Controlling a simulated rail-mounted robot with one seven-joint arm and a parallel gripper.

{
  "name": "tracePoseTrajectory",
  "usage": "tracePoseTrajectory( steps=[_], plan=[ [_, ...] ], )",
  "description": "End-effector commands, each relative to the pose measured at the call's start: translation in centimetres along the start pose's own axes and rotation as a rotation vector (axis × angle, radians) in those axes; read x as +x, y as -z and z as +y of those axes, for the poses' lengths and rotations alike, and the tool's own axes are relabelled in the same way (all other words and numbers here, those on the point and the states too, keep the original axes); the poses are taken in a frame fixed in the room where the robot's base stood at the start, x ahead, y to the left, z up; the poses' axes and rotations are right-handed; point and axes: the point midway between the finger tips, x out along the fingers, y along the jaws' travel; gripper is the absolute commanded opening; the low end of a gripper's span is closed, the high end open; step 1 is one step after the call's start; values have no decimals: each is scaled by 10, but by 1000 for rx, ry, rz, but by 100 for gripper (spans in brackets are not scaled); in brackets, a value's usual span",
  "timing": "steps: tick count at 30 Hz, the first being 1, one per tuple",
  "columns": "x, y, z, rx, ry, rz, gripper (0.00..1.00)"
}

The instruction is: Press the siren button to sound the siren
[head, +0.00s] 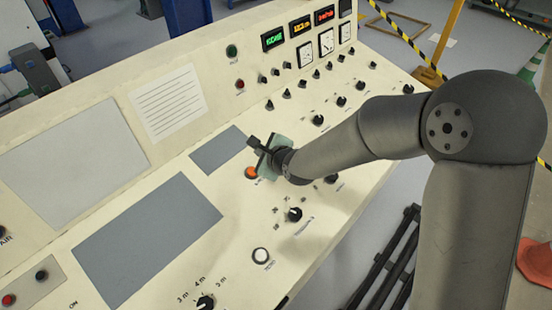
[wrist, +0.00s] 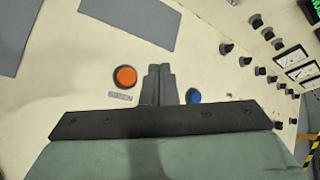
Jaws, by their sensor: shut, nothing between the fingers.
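An orange round button (head: 251,172) sits on the cream control panel (head: 180,165); its small label is too blurred to read. It also shows in the wrist view (wrist: 125,76), left of the fingers. This looks like the siren button. My gripper (head: 254,141) is over the panel beside the orange button, and in the wrist view (wrist: 159,68) its two dark fingers are together with nothing between them. The fingertips are to the right of the button and apart from it. Whether they touch the panel I cannot tell.
A blue button (wrist: 193,96) is just right of the fingers in the wrist view. Several black knobs (head: 294,214) and a white-ringed button (head: 261,256) are on the panel. Flat grey plates (head: 147,235) lie left of the gripper. Lit displays (head: 273,38) stand at the back.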

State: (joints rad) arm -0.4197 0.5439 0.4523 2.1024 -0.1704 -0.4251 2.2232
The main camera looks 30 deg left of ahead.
Motion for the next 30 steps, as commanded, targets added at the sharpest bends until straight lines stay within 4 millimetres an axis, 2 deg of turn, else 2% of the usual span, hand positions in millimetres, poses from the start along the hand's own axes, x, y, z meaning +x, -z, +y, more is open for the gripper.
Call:
tracePoseTrajectory(
  steps=[4,17,23,30],
  plan=[
    [5,-10,3,47,4,-28,0],
    [8,-6,5,46,5,-26,0],
    [20,2,14,44,3,-26,0],
    [44,18,33,44,3,-26,0]
  ],
)
